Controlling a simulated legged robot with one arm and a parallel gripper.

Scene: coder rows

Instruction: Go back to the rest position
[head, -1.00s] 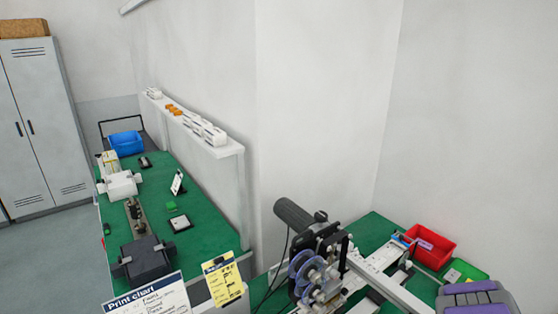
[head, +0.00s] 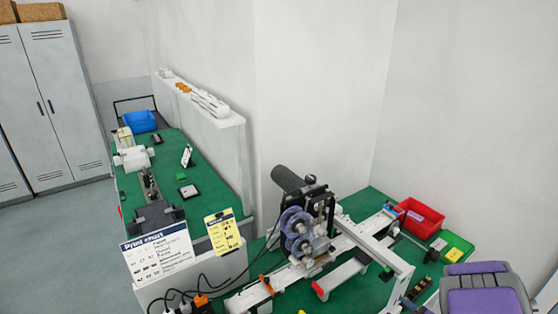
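The task names no object of the place. My gripper cannot be made out in the head view, so its opening and anything in it do not show. The view looks down over a corner with two green-topped benches. The coder machine (head: 297,228), with blue-purple reels and a dark motor, stands on the near bench at the lower middle.
A red bin (head: 421,218) and a green tray (head: 460,247) sit on the near bench. The far bench (head: 212,214) carries equipment and a blue bin (head: 139,121). Lockers (head: 53,105) stand at left. Bare floor (head: 75,235) shows at lower left.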

